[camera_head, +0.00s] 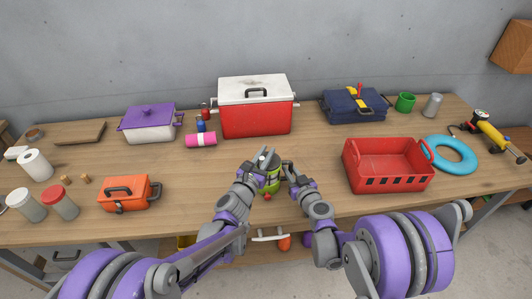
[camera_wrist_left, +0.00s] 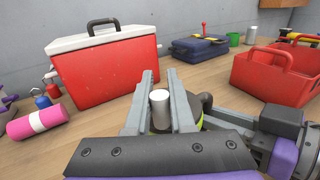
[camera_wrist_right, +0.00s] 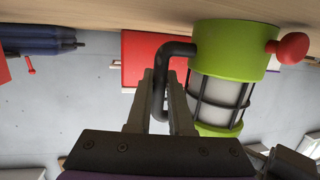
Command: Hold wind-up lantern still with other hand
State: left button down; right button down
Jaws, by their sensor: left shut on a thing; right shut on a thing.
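The wind-up lantern (camera_head: 271,184) stands on the workbench near its front edge. It is lime green with a dark cage around a pale body, a red knob (camera_wrist_right: 292,48) low on its side and a black handle (camera_wrist_right: 178,48). My left gripper (camera_head: 266,157) is shut on the lantern's upper part; a white cylinder (camera_wrist_left: 160,112) shows between its fingers in the left wrist view. My right gripper (camera_head: 286,166) is shut on the black handle at the lantern's right side. The right wrist view is upside down. The grippers hide much of the lantern's top.
A red and white cooler (camera_head: 256,116) stands behind the lantern. A red open crate (camera_head: 388,181) is to the right, and an orange toolbox (camera_head: 128,194) and pink roll (camera_head: 201,139) are to the left. Bare wood lies between the lantern and crate.

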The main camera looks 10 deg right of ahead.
pick_arm(q)
jog(key=c, duration=0.8)
grip_release()
jog(key=shift+o, duration=0.2)
jog(key=v, duration=1.2)
jog(key=shift+c, duration=0.2)
